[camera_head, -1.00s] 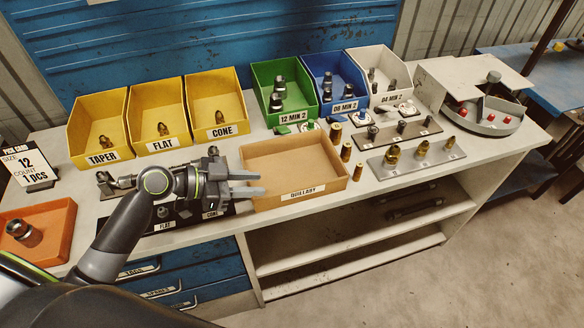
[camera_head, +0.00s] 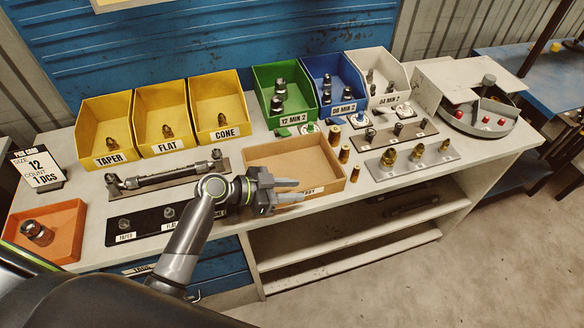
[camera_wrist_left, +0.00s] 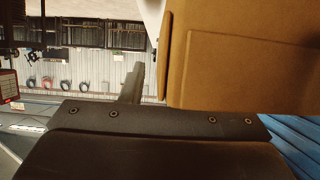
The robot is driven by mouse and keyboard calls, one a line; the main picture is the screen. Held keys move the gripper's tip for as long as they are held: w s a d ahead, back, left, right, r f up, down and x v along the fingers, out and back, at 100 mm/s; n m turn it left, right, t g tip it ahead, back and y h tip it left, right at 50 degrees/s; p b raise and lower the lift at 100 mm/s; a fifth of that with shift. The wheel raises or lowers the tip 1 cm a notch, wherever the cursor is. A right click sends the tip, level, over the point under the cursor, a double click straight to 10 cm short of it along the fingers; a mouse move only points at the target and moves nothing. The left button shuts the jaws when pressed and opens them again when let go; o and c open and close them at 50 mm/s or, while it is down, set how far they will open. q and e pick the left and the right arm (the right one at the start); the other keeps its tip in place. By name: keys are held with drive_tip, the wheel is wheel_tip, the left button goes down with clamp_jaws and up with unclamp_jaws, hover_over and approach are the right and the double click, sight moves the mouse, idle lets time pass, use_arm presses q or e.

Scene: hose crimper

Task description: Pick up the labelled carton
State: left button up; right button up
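The labelled carton (camera_head: 322,176) is a low, open, empty tan cardboard box near the front edge of the bench. Its white front label is partly covered by my left gripper. My left gripper (camera_head: 288,190) is at the carton's front left, its two fingers apart and overlapping the front wall in the head view. In the left wrist view the carton's cardboard (camera_wrist_left: 245,65) fills the upper right, beside one visible finger (camera_wrist_left: 134,82). The other finger is hidden there. I cannot tell whether the fingers touch the carton. My right gripper is not in view.
Yellow bins (camera_head: 163,118) stand behind left; green (camera_head: 283,94), blue (camera_head: 338,85) and white bins (camera_head: 376,75) stand behind right. Small brass fittings (camera_head: 344,154) stand close to the carton's right side. A black labelled plate (camera_head: 144,220) and an orange tray (camera_head: 62,222) lie left.

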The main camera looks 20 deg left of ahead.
use_arm(q)
drive_tip(key=shift+x, duration=0.95)
clamp_jaws()
drive_tip(key=shift+r, duration=0.1)
